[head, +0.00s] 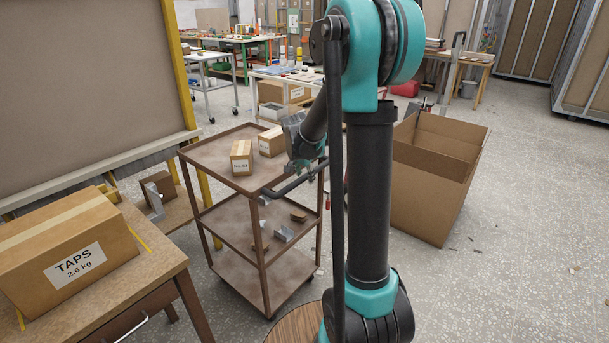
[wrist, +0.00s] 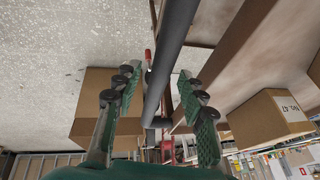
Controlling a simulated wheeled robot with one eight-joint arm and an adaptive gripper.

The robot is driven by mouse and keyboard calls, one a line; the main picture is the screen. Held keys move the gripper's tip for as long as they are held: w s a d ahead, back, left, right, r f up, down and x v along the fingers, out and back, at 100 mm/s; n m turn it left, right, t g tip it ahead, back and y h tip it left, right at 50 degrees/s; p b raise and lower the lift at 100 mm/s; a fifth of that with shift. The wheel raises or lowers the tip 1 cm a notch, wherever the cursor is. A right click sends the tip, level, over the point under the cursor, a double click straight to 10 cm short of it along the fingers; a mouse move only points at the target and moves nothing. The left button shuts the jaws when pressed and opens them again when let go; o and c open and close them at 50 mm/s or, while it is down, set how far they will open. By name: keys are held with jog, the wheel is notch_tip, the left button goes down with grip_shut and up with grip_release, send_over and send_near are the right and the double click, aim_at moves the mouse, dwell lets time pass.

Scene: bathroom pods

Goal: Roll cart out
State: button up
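A brown three-shelf cart (head: 218,155) stands left of my arm in the head view. Its dark handle bar (head: 296,184) sticks out at the right end of the top shelf. My gripper (head: 308,163) is at this handle, partly hidden by my arm. In the wrist view the handle bar (wrist: 170,60) runs between the two fingers of my gripper (wrist: 155,100). The fingers are spread, with gaps visible on both sides of the bar. The cart's top shelf also shows at the right of the wrist view (wrist: 235,62).
Two small labelled cartons (head: 241,158) (head: 271,141) sit on the cart's top shelf; small metal and brown pieces lie on the middle one. A desk with a TAPS box (head: 62,250) is front left. A large open carton (head: 425,190) stands right. Floor at front right is mostly clear.

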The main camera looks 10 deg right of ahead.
grip_shut()
jog(key=shift+s, duration=0.1)
